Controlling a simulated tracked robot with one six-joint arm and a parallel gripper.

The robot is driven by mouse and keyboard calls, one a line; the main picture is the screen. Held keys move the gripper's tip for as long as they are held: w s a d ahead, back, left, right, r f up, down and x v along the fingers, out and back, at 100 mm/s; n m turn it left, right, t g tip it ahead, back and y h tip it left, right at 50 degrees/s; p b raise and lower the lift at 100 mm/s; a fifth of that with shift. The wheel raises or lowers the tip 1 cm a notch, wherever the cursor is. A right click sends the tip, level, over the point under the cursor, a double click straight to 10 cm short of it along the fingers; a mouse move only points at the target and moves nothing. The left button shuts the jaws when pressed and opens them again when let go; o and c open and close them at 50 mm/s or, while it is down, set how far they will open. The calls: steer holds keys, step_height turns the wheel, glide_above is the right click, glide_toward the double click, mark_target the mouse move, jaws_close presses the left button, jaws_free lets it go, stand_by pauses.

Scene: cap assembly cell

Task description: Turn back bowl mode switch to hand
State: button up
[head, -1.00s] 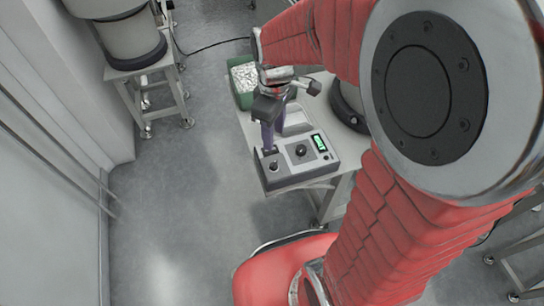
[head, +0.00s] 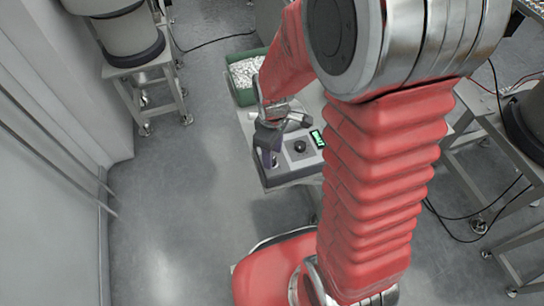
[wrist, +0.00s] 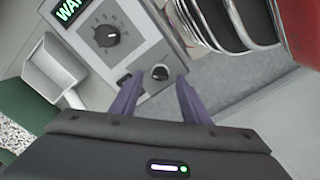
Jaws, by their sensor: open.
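A grey control box (head: 287,172) stands on the table's near end in the head view; it also shows in the wrist view (wrist: 148,48). It carries a lit green display (wrist: 70,9), a larger black dial (wrist: 107,36) with marks around it, and a small round black knob (wrist: 160,72) with a pale mark near one corner. I cannot read which knob is the mode switch. My gripper (wrist: 158,82) is open, its two purple fingers apart on either side of the small knob, with no clear contact. In the head view my gripper (head: 268,157) is over the box's left part.
A green bin (head: 236,92) of small white pieces sits at the table's far end. A grey scoop-like tray (wrist: 50,76) lies beside the box. A machine on a stand (head: 142,72) is at the far left. The floor (head: 180,215) left of the table is clear.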

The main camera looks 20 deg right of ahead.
steer(key=shift+f, duration=1.2)
steer(key=c, duration=1.1)
